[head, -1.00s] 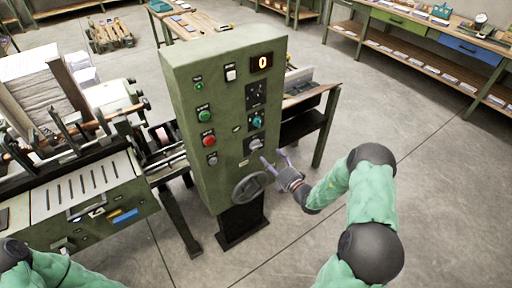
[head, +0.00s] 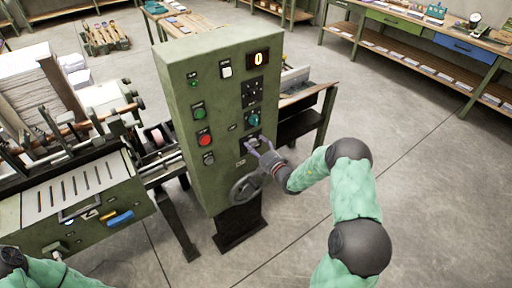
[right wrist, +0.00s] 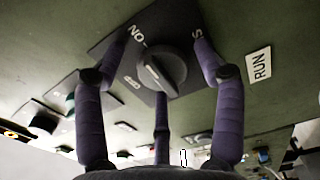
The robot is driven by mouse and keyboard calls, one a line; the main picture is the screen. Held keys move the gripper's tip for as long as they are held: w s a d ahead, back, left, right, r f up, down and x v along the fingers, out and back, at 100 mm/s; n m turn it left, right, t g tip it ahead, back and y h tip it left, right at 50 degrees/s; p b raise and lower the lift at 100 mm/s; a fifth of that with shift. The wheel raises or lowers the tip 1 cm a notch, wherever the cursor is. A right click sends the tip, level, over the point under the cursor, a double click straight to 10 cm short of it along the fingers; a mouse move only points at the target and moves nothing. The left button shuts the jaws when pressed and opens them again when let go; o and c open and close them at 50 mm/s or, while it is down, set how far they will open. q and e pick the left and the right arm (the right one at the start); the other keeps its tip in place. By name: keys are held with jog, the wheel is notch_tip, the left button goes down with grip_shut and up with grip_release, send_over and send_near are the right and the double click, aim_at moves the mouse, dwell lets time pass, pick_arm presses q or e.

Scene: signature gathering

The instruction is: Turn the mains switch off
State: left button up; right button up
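The rotary switch (right wrist: 162,70) is a dark round knob with a raised grip bar on a black plate, low on the green control cabinet (head: 205,178). In the right wrist view its plate carries the letters ON and other, partly hidden lettering. A pale mark on the bar is on the side of ON. My right gripper (head: 258,147) is at this switch, its purple fingers spread either side of the knob with visible gaps, so it is open. In the head view the fingers partly cover the switch. My left gripper is out of view.
Above the switch are a teal knob (head: 253,118) and a lit display (head: 258,59) reading 0. A red button (head: 204,140) and green button (head: 199,113) sit to the left. A handwheel (head: 246,188) projects below. Open floor lies right of the cabinet.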

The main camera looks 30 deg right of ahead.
jog(key=c, duration=0.8)
